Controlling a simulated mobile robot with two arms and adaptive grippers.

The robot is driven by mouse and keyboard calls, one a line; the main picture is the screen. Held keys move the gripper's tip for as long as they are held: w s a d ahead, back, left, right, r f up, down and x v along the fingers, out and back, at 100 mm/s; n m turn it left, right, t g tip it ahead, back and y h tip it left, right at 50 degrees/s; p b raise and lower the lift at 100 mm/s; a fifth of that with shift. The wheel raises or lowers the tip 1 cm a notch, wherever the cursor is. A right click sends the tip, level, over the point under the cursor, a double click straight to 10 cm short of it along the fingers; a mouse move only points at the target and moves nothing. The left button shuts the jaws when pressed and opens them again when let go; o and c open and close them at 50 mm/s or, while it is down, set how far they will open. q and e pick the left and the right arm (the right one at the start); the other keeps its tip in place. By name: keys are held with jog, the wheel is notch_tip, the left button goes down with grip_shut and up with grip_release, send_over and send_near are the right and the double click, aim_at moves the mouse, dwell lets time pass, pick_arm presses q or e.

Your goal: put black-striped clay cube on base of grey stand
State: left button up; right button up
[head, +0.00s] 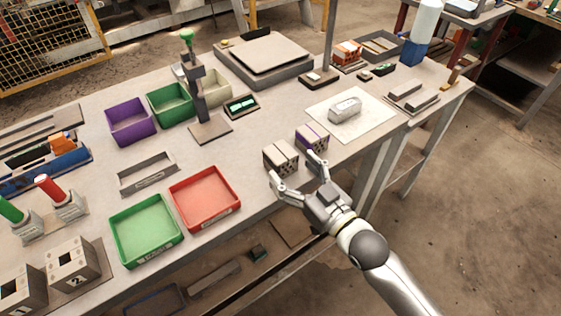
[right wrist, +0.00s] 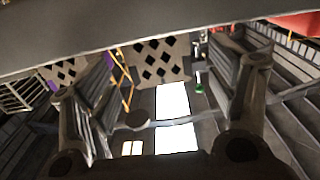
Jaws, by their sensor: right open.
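The black-striped clay cube (head: 280,158) is a pale hollow block with dark holes in its side and a dark stripe on top. It stands near the table's front edge. My right gripper (head: 293,170) is open at its near side, one finger towards each side. In the right wrist view the cube's holed face (right wrist: 160,60) shows between the spread fingers, and I see no grip on it. The grey stand has an upright column (head: 199,98) and a flat dark base (head: 211,131) farther back to the left; the bare front of the base shows. My left gripper is not in view.
A purple-striped cube (head: 312,138) stands just right and behind, close to my right finger. A red tray (head: 205,198) and a green tray (head: 146,231) lie to the left. A white sheet (head: 374,123) with a grey block (head: 345,108) lies right. Clear table separates cube and stand.

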aim_at(288, 164)
jog(key=b+x, duration=0.2)
jog(key=x, duration=0.2)
jog(key=shift+w+a+r, duration=0.15)
jog(key=shift+w+a, duration=0.05)
jog(key=shift+w, duration=0.1)
jog(key=shift+w+a, duration=0.25)
jog(key=shift+w, duration=0.1)
jog(key=shift+r, duration=0.1)
